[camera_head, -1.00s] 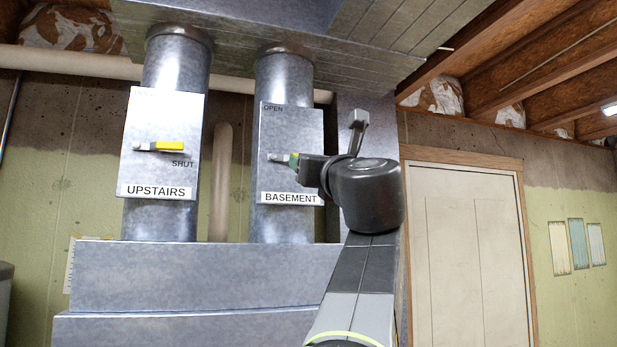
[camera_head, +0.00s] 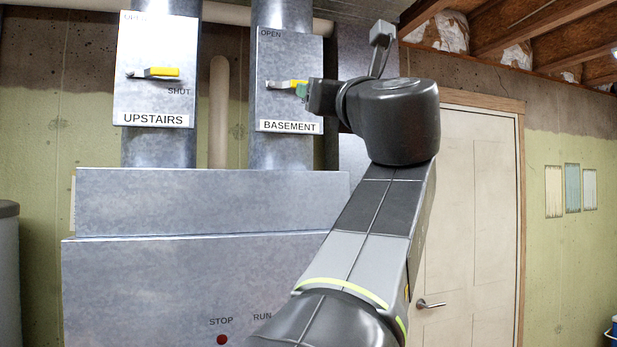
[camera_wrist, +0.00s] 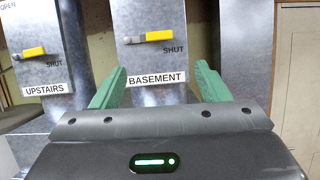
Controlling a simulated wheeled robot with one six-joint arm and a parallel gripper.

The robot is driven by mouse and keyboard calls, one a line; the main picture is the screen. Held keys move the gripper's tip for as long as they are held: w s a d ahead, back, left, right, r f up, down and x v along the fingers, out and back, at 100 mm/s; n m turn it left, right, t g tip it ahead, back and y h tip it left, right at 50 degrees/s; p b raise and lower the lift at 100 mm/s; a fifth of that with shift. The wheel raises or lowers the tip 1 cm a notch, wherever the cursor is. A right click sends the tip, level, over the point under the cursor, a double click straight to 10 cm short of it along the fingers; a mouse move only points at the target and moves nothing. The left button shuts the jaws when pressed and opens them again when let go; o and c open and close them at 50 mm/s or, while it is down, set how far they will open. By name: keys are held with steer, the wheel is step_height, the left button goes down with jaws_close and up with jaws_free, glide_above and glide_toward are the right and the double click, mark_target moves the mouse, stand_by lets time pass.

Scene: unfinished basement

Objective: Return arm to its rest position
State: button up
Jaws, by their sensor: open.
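My gripper (camera_wrist: 152,88) is open in the wrist view, its two green fingers apart with nothing between them. The basement damper plate (camera_wrist: 152,18) is ahead of it, with its yellow-tipped lever (camera_wrist: 150,37) lying horizontal beside the word SHUT. In the head view the lever (camera_head: 286,85) shows just left of my gripper (camera_head: 303,90), which partly hides it and the lettering there. The fingers appear apart from the lever in the wrist view. The upstairs plate (camera_head: 155,50) has a similar yellow lever (camera_head: 158,72), also horizontal by SHUT.
A large grey metal cabinet (camera_head: 200,205) stands below the ducts, with STOP and RUN labels and a red button (camera_head: 222,339). A pale door (camera_head: 470,220) is to the right. A grey cylinder (camera_head: 9,270) stands at the left edge.

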steer(key=p+x, duration=0.4)
steer(key=x, duration=0.9)
steer(key=shift+w+r+p, duration=0.15)
steer(key=shift+w+p, duration=0.15)
steer(key=shift+s, duration=0.1)
